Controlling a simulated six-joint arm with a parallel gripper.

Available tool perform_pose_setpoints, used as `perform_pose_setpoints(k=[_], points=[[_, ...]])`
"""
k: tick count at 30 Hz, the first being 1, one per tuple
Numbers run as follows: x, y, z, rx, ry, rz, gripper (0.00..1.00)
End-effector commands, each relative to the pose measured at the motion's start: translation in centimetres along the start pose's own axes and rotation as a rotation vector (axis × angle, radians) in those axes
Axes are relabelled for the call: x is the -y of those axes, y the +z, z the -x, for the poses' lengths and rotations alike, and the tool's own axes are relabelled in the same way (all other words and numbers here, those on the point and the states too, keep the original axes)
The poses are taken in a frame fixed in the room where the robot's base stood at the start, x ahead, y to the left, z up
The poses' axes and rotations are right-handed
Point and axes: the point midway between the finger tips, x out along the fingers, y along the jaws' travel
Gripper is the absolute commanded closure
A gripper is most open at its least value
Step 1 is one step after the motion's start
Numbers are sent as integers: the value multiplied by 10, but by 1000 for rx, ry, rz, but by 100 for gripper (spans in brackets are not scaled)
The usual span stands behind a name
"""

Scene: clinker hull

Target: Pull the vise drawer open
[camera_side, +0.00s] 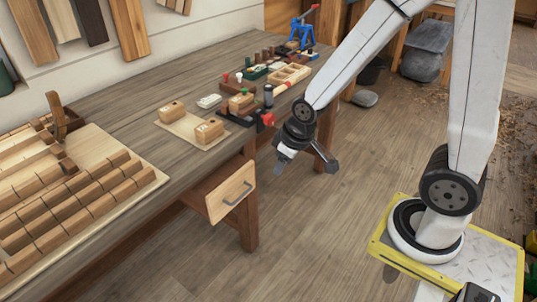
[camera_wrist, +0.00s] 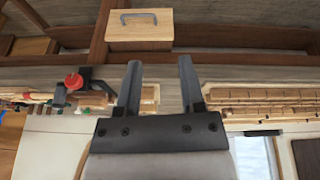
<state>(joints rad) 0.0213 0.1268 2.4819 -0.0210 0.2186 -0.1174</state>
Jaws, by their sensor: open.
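The drawer (camera_side: 231,192) has a light wooden front and hangs under the bench's front edge. Its grey bar handle (camera_side: 237,194) sits on the front face. In the wrist view the drawer front (camera_wrist: 140,34) is at the top, with the handle (camera_wrist: 139,17) near its upper edge. The drawer lies beyond the fingertips and slightly left in that view. In the side view my gripper hangs in front of the bench, right of the drawer and apart from the handle.
The wooden bench (camera_side: 150,120) carries rows of wooden blocks (camera_side: 75,205) at left. A red-knobbed clamp (camera_side: 266,120) sticks out at its front edge, near my gripper, and also shows in the wrist view (camera_wrist: 74,81). The floor (camera_side: 320,235) in front of the drawer is clear.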

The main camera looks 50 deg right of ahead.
Motion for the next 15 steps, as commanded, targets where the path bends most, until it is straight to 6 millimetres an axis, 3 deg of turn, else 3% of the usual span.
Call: perform_pose_setpoints(k=[15], points=[[-38, -81, -92, -235, 96, 368, 50]])
